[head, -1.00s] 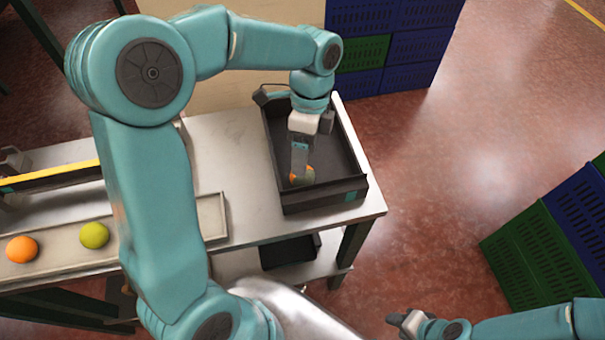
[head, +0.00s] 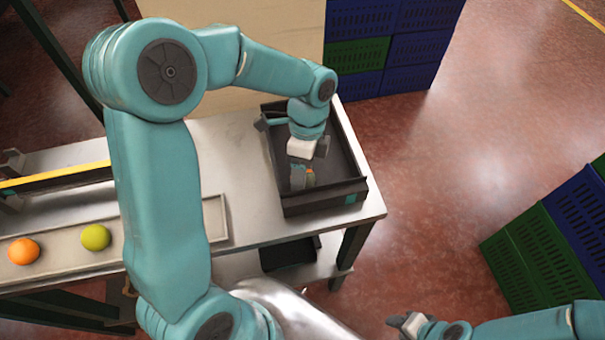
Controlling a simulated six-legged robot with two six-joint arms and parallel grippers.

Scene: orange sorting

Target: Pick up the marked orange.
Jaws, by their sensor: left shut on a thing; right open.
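My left gripper (head: 302,178) points down inside a black tray (head: 325,199) at the right end of the table. It is shut on an orange (head: 310,175), which shows only as a small orange and greenish patch between and beside the fingers. I cannot make out a mark on it or whether it touches the tray floor. An orange fruit (head: 23,251) and a yellow-green fruit (head: 95,237) lie apart in a long shallow trough at the left. My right gripper (head: 410,323) is open and empty at the bottom, over the floor, away from the table.
The grey table (head: 240,150) has bare surface left of the black tray. Another dark tray (head: 290,252) sits on the lower shelf. Blue and green crates (head: 390,45) are stacked behind, and more crates (head: 550,240) stand at the right. Open red floor lies between.

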